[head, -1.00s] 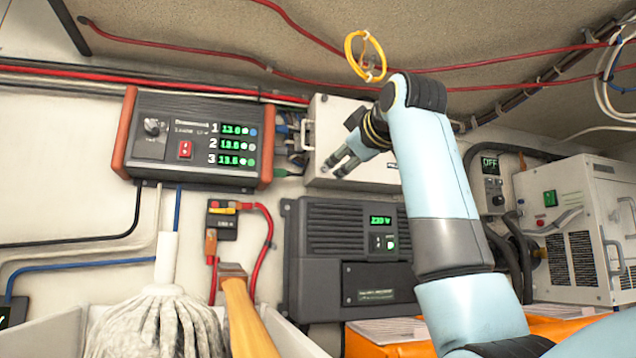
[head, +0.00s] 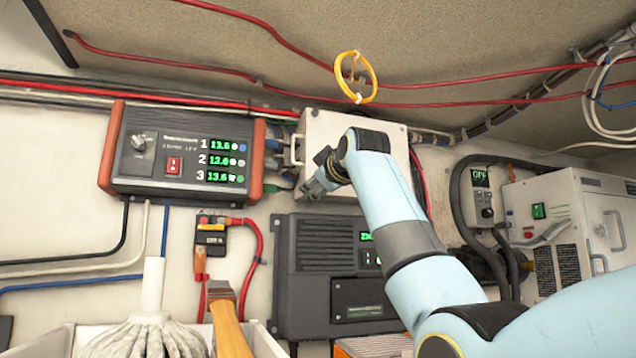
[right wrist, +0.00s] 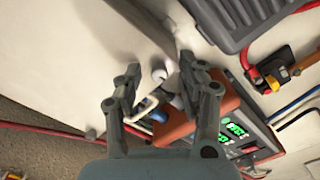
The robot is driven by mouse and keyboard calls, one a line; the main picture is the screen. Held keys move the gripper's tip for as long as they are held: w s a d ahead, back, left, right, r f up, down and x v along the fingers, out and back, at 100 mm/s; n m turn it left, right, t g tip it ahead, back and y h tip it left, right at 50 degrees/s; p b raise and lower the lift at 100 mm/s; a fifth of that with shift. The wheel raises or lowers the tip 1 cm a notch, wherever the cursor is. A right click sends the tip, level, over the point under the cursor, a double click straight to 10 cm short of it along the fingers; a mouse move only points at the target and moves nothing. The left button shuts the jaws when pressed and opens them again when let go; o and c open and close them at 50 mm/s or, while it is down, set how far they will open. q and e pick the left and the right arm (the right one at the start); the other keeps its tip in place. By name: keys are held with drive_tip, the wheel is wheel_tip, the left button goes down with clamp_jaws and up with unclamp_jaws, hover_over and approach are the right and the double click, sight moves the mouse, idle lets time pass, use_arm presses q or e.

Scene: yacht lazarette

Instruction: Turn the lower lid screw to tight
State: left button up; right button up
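The white box (head: 395,130) with its lid is on the back wall; its pale face (right wrist: 75,60) fills the left of the right wrist view. A small whitish round knob, seemingly the lower lid screw (right wrist: 159,75), shows between my right fingertips, near the box's white handle (right wrist: 147,106). In the head view the gripper covers that corner. My right gripper (head: 312,188) is at the box's lower left; in the wrist view its fingers (right wrist: 160,68) are apart on either side of the knob. Contact cannot be told. The screw's turn position is unclear. My left gripper is out of view.
A black panel with red-brown ends (head: 257,160) is close left of the box. A dark inverter (head: 300,255) is just below it. A yellow ring (head: 345,60) hangs above. A mop (head: 150,335) and wooden handle (head: 230,325) stand in front.

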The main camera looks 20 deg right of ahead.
drive_tip(key=shift+c, duration=0.4)
drive_tip(key=shift+s, duration=0.1)
drive_tip(key=shift+c, duration=2.2)
clamp_jaws()
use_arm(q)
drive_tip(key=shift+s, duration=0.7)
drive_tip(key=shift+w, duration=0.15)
